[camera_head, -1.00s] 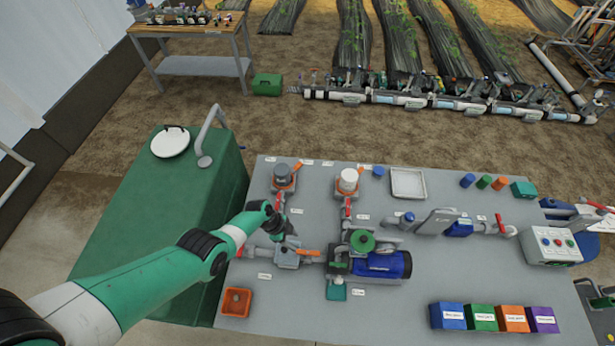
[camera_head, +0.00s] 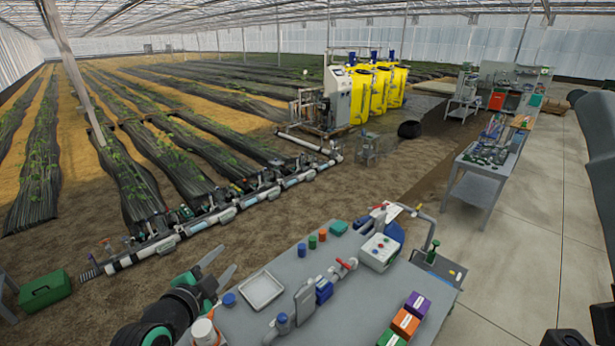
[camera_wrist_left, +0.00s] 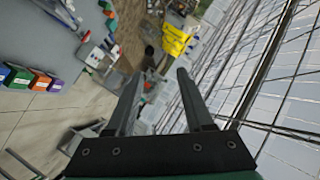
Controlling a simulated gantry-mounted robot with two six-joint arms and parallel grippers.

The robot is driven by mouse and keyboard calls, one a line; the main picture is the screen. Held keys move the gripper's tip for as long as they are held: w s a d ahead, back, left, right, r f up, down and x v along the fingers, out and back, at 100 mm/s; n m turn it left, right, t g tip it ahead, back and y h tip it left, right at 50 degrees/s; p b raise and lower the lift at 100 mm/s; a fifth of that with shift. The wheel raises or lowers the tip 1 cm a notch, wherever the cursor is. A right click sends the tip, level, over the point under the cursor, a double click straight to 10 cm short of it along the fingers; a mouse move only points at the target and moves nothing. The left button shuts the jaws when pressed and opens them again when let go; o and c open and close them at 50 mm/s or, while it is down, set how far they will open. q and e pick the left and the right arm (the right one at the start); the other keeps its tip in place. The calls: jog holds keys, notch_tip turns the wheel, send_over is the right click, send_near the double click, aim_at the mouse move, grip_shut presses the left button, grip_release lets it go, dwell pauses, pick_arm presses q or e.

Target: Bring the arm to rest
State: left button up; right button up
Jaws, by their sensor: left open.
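My left gripper (camera_head: 229,257) is raised over the far left part of the grey skid table (camera_head: 350,300) in the head view. Its two fingers are spread and nothing is between them. In the left wrist view its fingers (camera_wrist_left: 158,82) also stand apart and empty, with the greenhouse roof and wall behind them. The dark wrist shows at the lower left; most of the left arm is out of the picture. My right gripper is not in view.
The table carries a white tray (camera_head: 261,290), several coloured caps, a control box (camera_head: 379,252) and coloured boxes (camera_head: 406,322). A green case (camera_head: 46,290) lies on the soil at left. A workbench (camera_head: 480,185) stands at right. The air around the gripper looks free.

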pick_arm(q)
jog(key=s+d+r+n+t, duration=0.1)
jog(key=s+d+r+t, duration=0.1)
jog(key=r, duration=0.6)
jog(key=s+d+r+t, duration=0.1)
jog(key=r+t, duration=0.1)
jog(key=r, duration=0.6)
jog(key=s+a+r+n+t, duration=0.1)
jog(key=s+r+n+t, duration=0.8)
jog(key=s+r, duration=1.3)
jog(key=shift+s+r+n+y, duration=0.15)
jog(key=shift+r+n+y, duration=0.2)
jog(key=shift+n, duration=0.85)
